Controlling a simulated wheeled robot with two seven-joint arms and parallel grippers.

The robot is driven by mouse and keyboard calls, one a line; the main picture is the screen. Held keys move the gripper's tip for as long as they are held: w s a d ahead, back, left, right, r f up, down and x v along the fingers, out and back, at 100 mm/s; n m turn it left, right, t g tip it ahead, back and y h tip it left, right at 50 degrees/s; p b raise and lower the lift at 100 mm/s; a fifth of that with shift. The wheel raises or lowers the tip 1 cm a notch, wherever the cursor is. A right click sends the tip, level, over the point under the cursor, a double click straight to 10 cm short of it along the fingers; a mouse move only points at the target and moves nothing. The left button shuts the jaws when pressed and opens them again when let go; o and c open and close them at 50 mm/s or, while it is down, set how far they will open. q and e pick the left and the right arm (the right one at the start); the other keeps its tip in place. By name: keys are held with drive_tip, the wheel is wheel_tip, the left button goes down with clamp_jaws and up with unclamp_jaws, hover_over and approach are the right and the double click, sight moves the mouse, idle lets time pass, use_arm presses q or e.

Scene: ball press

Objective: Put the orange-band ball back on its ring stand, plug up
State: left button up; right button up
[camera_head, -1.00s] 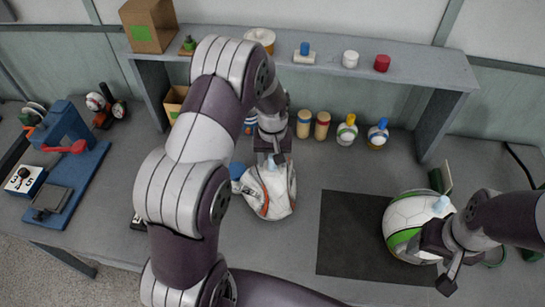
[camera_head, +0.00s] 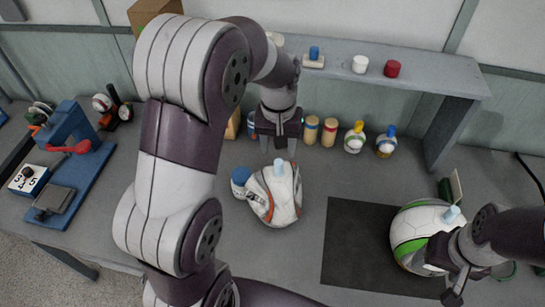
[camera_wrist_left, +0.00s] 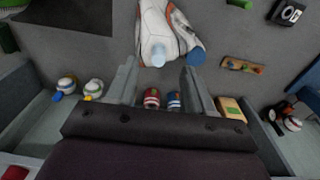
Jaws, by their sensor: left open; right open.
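The orange-band ball (camera_head: 283,201), white with orange and grey patches, sits on the grey table and looks slack and uneven. Its pale blue plug (camera_head: 279,167) points up and toward the back. My left gripper (camera_head: 277,152) is open just behind and above the plug. In the left wrist view the plug (camera_wrist_left: 158,52) shows beyond and between the open fingertips (camera_wrist_left: 158,70), with nothing held. A ring stand under the ball cannot be made out. My right gripper (camera_head: 455,285) is open beside a white and green ball (camera_head: 412,232) with a pale blue plug.
A blue-topped container (camera_head: 240,181) stands against the ball's left side. A dark mat (camera_head: 355,245) lies right of it. Several bottles (camera_head: 329,132) stand behind, under a raised shelf (camera_head: 435,76). A blue press (camera_head: 72,160) stands at left. Table between ball and mat is clear.

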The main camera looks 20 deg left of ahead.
use_arm(q)
drive_tip(key=s+d+f+m+b, duration=0.1)
drive_tip(key=s+f, duration=0.2)
drive_tip(key=s, duration=0.3)
drive_tip(key=s+d+f+m+t+b, duration=0.1)
drive_tip(key=s+f+m+b, duration=0.1)
drive_tip(key=s, duration=0.5)
drive_tip(key=shift+d+f, duration=0.3)
drive_tip(key=shift+f, duration=0.2)
use_arm(e)
drive_tip(key=f, duration=0.3)
drive_tip(key=shift+s+f, duration=0.15)
drive_tip(key=shift+s, duration=0.05)
use_arm(q)
drive_tip(key=shift+w, duration=0.1)
